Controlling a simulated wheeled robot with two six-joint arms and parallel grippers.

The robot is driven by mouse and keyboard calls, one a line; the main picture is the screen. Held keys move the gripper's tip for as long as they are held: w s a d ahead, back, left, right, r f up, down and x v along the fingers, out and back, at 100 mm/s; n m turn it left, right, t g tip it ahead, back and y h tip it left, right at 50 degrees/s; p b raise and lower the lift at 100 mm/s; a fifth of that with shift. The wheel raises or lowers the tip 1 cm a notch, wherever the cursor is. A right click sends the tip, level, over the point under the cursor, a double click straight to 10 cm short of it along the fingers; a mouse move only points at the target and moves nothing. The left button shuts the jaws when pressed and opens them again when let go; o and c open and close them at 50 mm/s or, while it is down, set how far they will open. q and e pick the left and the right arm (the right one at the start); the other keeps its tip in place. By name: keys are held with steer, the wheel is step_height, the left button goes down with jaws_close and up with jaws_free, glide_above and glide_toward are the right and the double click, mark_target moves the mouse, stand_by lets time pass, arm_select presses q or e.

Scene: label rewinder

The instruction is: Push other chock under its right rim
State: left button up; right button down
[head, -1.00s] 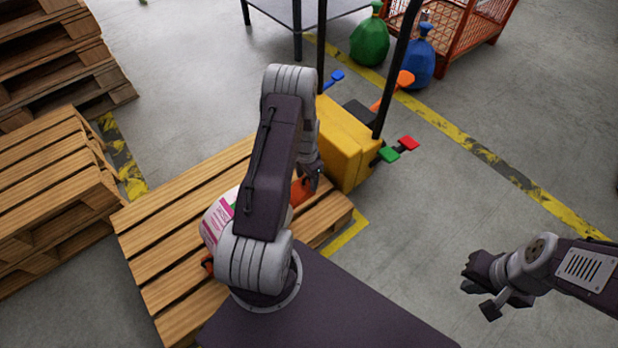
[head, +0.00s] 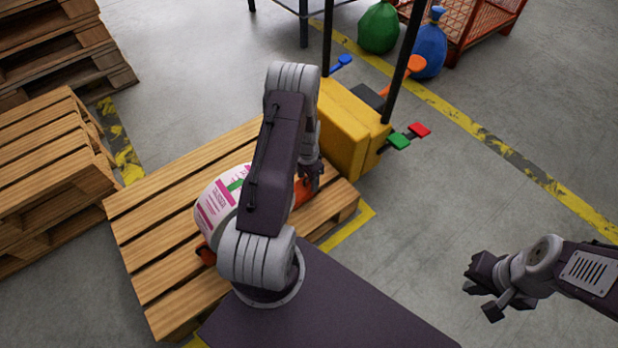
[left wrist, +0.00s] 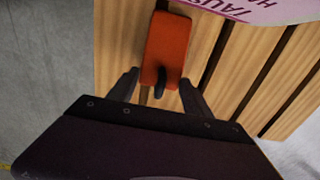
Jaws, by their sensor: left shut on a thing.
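A white roll with pink print (head: 217,205) lies on the wooden pallet (head: 150,262), partly hidden behind my left arm. An orange chock (head: 302,192) is at its right side; it also shows in the left wrist view (left wrist: 166,48). My left gripper (head: 313,178) is shut on this chock, with a finger on each side in the left wrist view (left wrist: 160,92). The roll's edge (left wrist: 235,8) is close to the chock's far end; I cannot tell whether they touch. Another orange chock (head: 206,254) sits at the roll's lower left. My right gripper (head: 480,294) is open and empty over the floor.
A yellow truck body (head: 345,125) with black posts and coloured pedals stands just beyond the pallet. Stacked pallets (head: 45,160) are at the left. Green (head: 379,28) and blue (head: 429,48) bags and a red mesh crate (head: 480,22) are at the back. The right floor is clear.

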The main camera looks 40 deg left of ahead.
arm_select(q)
steer(key=shift+s+r, duration=0.15)
steer(key=shift+s, duration=0.2)
steer(key=o, duration=1.4)
arm_select(e)
steer(key=shift+r, duration=0.4)
arm_select(q)
step_height(320, 180, up, 9)
steer(key=p, duration=0.6)
steer(key=shift+r+p, duration=0.15)
steer(key=shift+p, duration=0.2)
arm_select(e)
step_height(320, 180, up, 6)
steer(key=shift+r, duration=0.15)
